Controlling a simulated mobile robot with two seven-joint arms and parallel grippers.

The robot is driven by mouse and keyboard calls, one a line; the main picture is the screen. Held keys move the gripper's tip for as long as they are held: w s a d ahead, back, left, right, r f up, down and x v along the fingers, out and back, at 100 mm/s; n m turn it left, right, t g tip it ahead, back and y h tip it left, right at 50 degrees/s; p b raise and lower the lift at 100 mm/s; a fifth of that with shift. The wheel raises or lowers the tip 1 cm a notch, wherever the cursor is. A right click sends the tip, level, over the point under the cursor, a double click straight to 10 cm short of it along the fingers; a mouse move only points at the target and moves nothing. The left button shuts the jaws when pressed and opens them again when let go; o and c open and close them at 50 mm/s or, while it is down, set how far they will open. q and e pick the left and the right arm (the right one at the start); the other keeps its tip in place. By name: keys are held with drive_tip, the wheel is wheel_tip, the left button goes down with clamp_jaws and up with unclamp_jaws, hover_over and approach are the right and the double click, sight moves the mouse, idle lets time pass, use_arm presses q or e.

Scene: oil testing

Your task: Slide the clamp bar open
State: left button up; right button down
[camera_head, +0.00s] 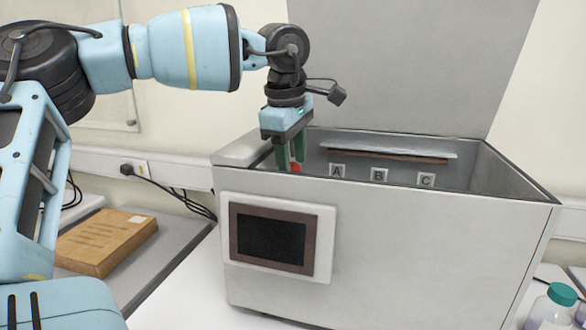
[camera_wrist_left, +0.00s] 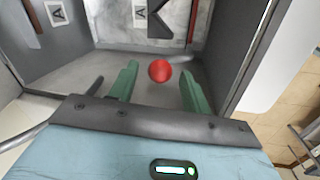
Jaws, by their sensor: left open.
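My left gripper (camera_head: 290,163) reaches down into the left end of the open grey metal box (camera_head: 400,240). Its green fingers are apart. A round red knob (camera_wrist_left: 160,70) shows in the left wrist view between the two fingertips, with a gap on either side; I cannot tell how deep it sits between them. The knob also shows in the head view (camera_head: 296,168), partly hidden by a finger. A long bar (camera_head: 390,152), pale on top and reddish-brown below, runs along the inside of the box. Whether the knob joins this bar is hidden. My right gripper is not in view.
Labels A (camera_head: 338,171), B (camera_head: 379,175) and C (camera_head: 426,180) stand inside the box. Its raised lid (camera_head: 420,60) is behind. A dark screen (camera_head: 270,238) is on the front. A brown package (camera_head: 107,241) lies left, and a green-capped bottle (camera_head: 561,294) stands right.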

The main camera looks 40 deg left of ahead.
use_arm(q)
drive_tip(key=shift+w+f, duration=0.15)
drive_tip(key=shift+f, duration=0.6)
drive_tip(key=shift+w+f, duration=0.1)
drive_tip(key=shift+f, duration=0.6)
clamp_jaws()
